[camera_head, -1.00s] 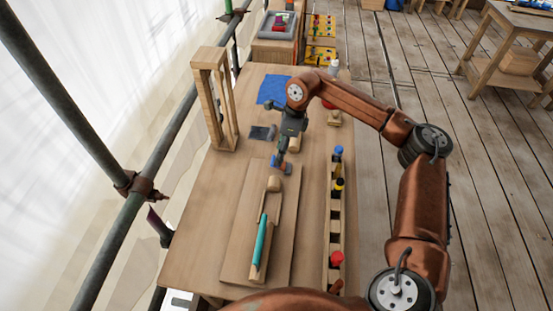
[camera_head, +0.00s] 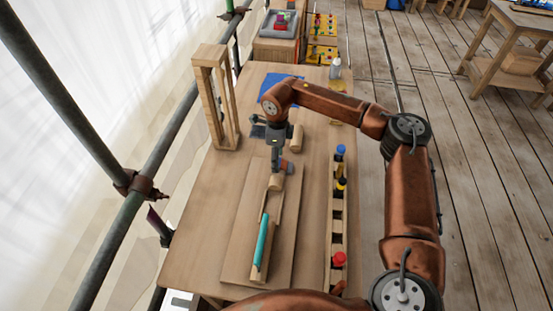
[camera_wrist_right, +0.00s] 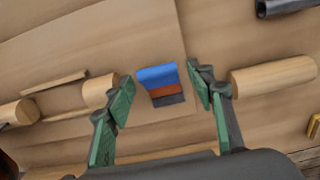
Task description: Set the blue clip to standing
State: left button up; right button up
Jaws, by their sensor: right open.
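The blue clip (camera_wrist_right: 160,78) shows in the right wrist view as a blue block with an orange-brown band and a dark lower edge. It sits on the wooden surface, between and beyond my right fingertips, with gaps on both sides. I cannot tell whether it stands or lies. My right gripper (camera_wrist_right: 163,90) is open and empty, pointing down over the clip. My left gripper is not in view.
Wooden cylinders (camera_head: 296,138) (camera_head: 276,183) lie close on both sides of the gripper. A teal bar (camera_head: 262,240) lies on a wooden strip in front. A wooden rack (camera_head: 337,215) with coloured-topped items stands right. A tall wooden frame (camera_head: 228,105) stands left. The front left table is clear.

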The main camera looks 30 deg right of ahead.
jog(key=shift+f, duration=0.15)
jog(key=c, duration=1.2)
